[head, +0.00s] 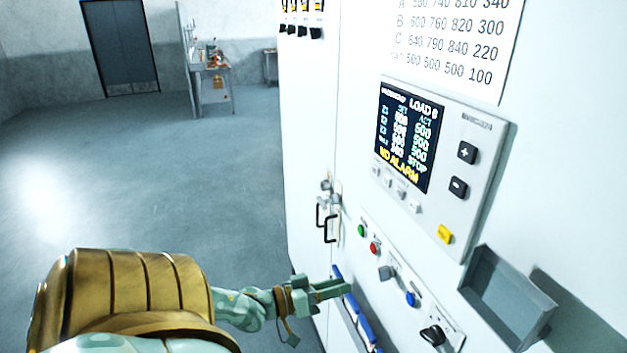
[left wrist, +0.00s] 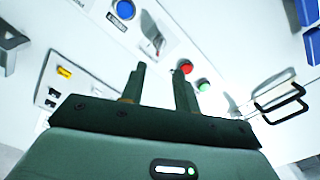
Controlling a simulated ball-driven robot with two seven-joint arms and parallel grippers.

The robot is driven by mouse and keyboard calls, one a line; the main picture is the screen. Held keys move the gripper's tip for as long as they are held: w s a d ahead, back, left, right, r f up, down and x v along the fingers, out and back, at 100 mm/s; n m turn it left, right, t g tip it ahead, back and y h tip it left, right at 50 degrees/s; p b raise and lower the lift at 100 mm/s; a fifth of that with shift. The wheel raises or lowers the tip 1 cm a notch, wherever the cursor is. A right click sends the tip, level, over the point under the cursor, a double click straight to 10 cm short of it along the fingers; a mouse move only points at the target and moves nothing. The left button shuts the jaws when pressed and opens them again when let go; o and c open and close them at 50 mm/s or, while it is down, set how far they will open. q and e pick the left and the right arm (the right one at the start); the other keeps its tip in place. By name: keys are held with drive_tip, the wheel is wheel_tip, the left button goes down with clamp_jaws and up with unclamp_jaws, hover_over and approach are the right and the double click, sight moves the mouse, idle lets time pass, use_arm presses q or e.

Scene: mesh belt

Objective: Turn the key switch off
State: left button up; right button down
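A grey switch, apparently the key switch (head: 387,271), sits on the white cabinet's control strip between the red and blue buttons. In the left wrist view the same silvery switch (left wrist: 153,40) is ahead of the fingers, between the blue and red buttons. Its turned position is hard to read. My left gripper (head: 343,286) reaches in from the left, below and left of the switch and apart from it. In the left wrist view its two fingers (left wrist: 161,73) stand apart with nothing between them. My right gripper is in neither view.
A green button (head: 361,230), red button (head: 375,247), blue button (head: 411,298) and black rotary knob (head: 433,335) share the strip. A display panel (head: 440,160) is above. A grey tray (head: 505,305) juts out at right. Black door handles (head: 328,225) stick out at left. Open floor lies left.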

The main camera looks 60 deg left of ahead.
use_arm(q)
drive_tip(key=v, duration=0.5)
drive_tip(key=shift+s+a, duration=0.1)
drive_tip(key=shift+s, duration=0.2)
